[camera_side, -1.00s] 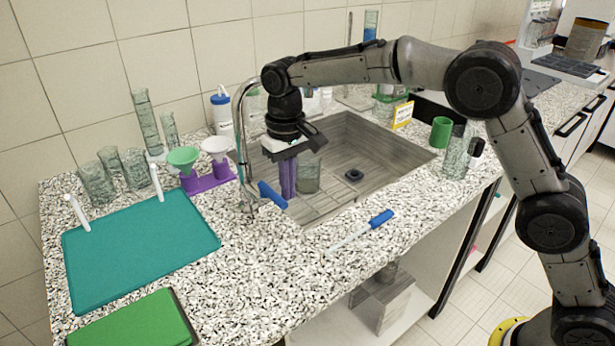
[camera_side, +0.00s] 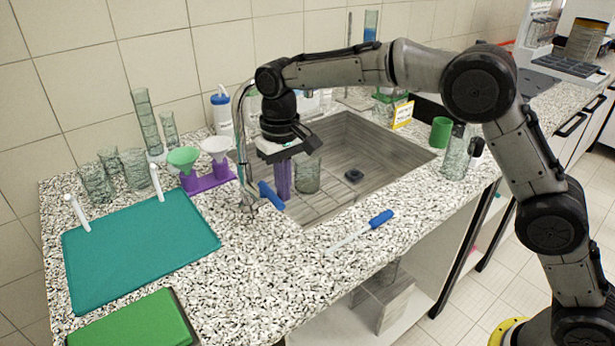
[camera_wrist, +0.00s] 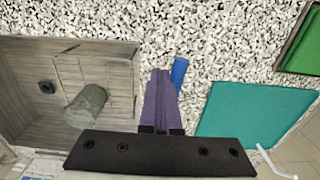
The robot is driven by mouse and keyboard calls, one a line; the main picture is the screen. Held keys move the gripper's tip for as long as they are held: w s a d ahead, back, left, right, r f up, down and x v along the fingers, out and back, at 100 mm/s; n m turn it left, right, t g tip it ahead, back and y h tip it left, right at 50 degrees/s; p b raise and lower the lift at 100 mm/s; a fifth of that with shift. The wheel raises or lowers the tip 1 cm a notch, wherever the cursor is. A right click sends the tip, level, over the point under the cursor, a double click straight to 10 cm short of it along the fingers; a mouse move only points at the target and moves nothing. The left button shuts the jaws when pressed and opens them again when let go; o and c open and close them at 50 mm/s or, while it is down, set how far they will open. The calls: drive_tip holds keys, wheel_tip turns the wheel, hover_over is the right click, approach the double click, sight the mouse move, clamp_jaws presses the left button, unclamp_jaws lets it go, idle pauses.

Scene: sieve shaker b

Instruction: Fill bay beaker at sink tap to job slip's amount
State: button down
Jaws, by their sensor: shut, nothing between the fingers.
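My gripper (camera_side: 283,194) has its purple fingers together and empty. It hangs over the left side of the sink, beside the tap. In the wrist view the shut fingers (camera_wrist: 160,76) point towards the counter edge of the sink, close to the tap's blue lever (camera_wrist: 179,72). The lever (camera_side: 271,195) also shows in the side view just left of the fingertips; I cannot tell whether they touch. The silver tap (camera_side: 239,120) rises behind. A clear beaker (camera_side: 308,176) stands in the sink right of the fingers, apart from them; its fill level is unclear. A yellow-edged card (camera_side: 403,114) stands behind the sink, unreadable.
Several glass beakers (camera_side: 96,184) and a purple funnel rack (camera_side: 208,182) stand at left near a teal mat (camera_side: 140,245). A blue-handled tool (camera_side: 380,218) lies on the front counter. A green cup (camera_side: 440,132) and glassware (camera_side: 455,158) stand right of the sink.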

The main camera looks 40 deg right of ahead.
drive_tip(key=shift+a, duration=0.55)
drive_tip(key=shift+w+a, duration=0.25)
drive_tip(key=shift+a, duration=0.2)
drive_tip(key=shift+s+d+r, duration=0.15)
drive_tip(key=shift+r, duration=1)
drive_tip(key=shift+s+d+r, duration=0.1)
drive_tip(key=shift+d+r, duration=0.05)
drive_tip(key=shift+r, duration=0.95)
drive_tip(key=w+a+f, duration=0.4)
drive_tip(key=a, duration=0.1)
drive_tip(key=shift+a+f, duration=0.25)
drive_tip(key=shift+a, duration=0.1)
drive_tip(key=shift+w, duration=0.1)
idle(3.2)
